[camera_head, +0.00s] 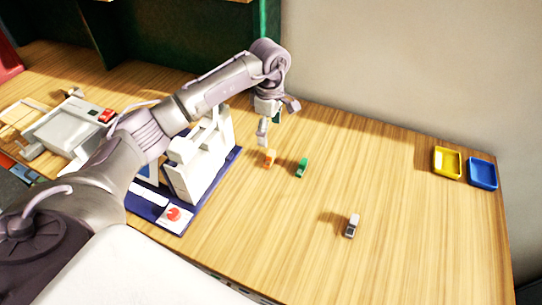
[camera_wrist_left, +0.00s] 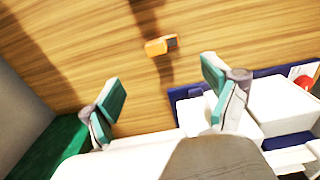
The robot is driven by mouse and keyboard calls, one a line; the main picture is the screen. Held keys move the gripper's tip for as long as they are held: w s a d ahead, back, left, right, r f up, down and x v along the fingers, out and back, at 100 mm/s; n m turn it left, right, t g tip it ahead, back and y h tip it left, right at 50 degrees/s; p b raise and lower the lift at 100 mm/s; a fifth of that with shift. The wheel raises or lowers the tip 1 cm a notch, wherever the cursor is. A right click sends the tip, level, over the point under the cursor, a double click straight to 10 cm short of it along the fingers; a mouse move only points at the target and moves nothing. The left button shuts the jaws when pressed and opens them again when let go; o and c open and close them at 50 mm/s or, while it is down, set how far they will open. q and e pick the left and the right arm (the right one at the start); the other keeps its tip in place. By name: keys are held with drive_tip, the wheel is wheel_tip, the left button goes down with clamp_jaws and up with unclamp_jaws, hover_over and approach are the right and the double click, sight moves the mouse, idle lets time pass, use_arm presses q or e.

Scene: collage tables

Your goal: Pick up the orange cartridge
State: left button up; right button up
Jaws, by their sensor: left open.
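The orange cartridge (camera_head: 269,157) lies on the wooden table, just right of the white machine. My left gripper (camera_head: 272,118) is above the table, a little behind the cartridge in the head view. Its two teal-padded fingers (camera_wrist_left: 160,88) are wide apart with nothing between them. The cartridge is apart from both fingers. My right gripper is not seen.
A green cartridge (camera_head: 302,168) lies close to the right of the orange one. A grey-white cartridge (camera_head: 352,226) is nearer. The white machine (camera_head: 202,160) on a blue base stands close on the left. Yellow (camera_head: 447,162) and blue (camera_head: 483,173) trays sit far right. The table between is clear.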

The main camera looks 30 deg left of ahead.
use_arm(q)
hover_over(270, 156)
drive_tip(key=f, duration=0.2)
drive_tip(key=f+p, duration=0.1)
drive_tip(key=f, duration=0.1)
drive_tip(key=shift+w+a, duration=0.25)
drive_tip(key=shift+w, duration=0.1)
drive_tip(key=shift+s+f+p, duration=0.1)
drive_tip(key=shift+f+p, duration=0.2)
drive_tip(key=shift+f, duration=0.05)
drive_tip(key=f, duration=0.1)
drive_tip(key=f+p, duration=0.2)
drive_tip(key=shift+s+d+f, duration=0.15)
drive_tip(key=shift+s+f, duration=0.1)
drive_tip(key=shift+w+f, duration=0.1)
drive_tip(key=shift+f, duration=0.4)
drive_tip(key=c, duration=1.4)
